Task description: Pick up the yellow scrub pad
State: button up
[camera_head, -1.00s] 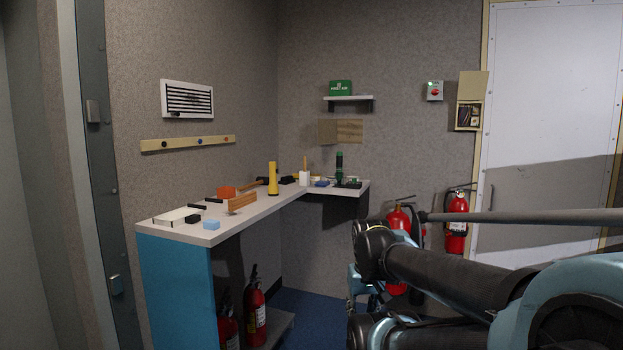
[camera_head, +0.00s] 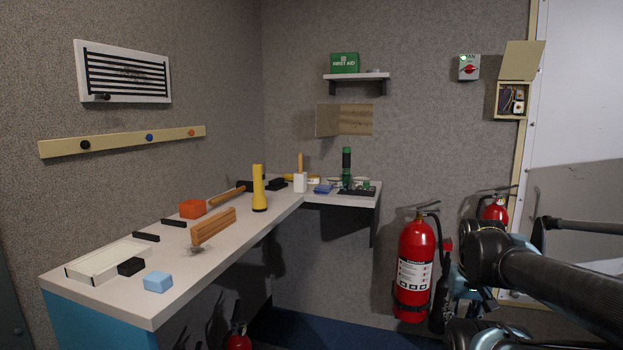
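I cannot pick out a yellow scrub pad for certain. A small yellow piece (camera_head: 288,177) lies at the back of the bench's corner, partly hidden behind a white block with a wooden handle; it is too small to tell what it is. The other yellow thing on the bench is an upright flashlight (camera_head: 259,188). My folded arm (camera_head: 545,275) fills the lower right, well apart from the bench. My gripper does not show clearly in this view.
The L-shaped bench (camera_head: 225,262) holds a white tray (camera_head: 92,265), blue sponge (camera_head: 157,282), wooden brush (camera_head: 213,226), orange block (camera_head: 193,209) and green device (camera_head: 347,165). A fire extinguisher (camera_head: 414,265) stands between bench and arm.

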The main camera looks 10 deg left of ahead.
aim_at(288, 177)
jog(key=u, duration=0.15)
jog(key=i, duration=1.1)
jog(key=u, duration=0.7)
jog(key=i, duration=0.45)
jog(key=u, duration=0.15)
